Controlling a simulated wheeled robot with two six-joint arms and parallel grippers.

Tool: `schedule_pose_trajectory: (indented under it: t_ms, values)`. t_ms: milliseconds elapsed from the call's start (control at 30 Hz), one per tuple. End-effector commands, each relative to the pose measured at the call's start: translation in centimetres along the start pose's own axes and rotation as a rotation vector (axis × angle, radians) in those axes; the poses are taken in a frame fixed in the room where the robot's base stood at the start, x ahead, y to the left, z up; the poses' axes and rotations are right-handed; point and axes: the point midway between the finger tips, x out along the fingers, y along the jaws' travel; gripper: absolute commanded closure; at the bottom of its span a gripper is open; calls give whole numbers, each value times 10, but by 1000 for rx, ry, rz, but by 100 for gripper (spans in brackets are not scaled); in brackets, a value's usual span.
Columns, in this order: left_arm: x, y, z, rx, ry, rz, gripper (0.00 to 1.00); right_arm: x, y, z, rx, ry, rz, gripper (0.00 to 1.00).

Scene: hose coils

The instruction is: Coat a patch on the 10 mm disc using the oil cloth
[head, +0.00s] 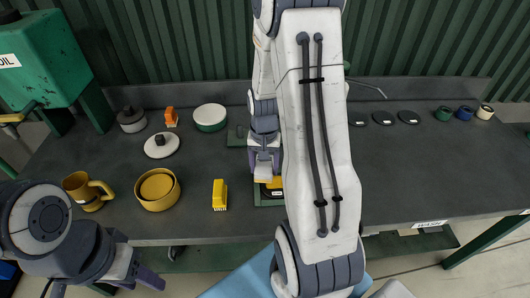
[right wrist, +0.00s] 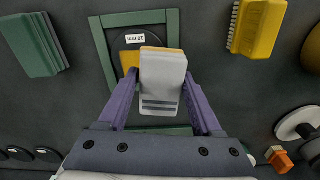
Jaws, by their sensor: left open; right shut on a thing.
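My right gripper (head: 265,165) is shut on a pale grey block-like cloth pad with an orange edge, which I take as the oil cloth (right wrist: 162,88). The pad is over the dark disc (right wrist: 128,46), whose label appears to read 10 mm, inside a green square frame (right wrist: 140,19). A yellow area (right wrist: 129,61) shows on the disc beside the pad. Whether the pad touches the disc I cannot tell. The disc's labelled edge (head: 277,193) also shows in the head view; my right arm hides much around it. My left gripper (head: 136,262) is open and empty, low at the left.
A yellow brush (head: 219,195) lies left of the frame, beside a yellow bowl (head: 156,190) and mug (head: 87,191). A green block (right wrist: 38,45) lies on the other side. Dark discs (head: 382,118) and small rolls (head: 464,113) stand at the back right.

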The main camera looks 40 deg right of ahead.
Motion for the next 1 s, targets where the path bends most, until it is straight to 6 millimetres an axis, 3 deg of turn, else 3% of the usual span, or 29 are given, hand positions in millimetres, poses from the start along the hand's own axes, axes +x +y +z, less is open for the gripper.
schedule_pose_trajectory:
  t_ms: [33,300,1000]
  values:
    - [-9,1,0,0,0,0,50,-10,0,0,-1,0,0,86]
    - [-29,2,-2,0,0,0,50,-30,-1,0,-2,0,0,86]
    - [-29,2,-2,0,0,0,50,-28,-6,2,-25,-1,0,86]
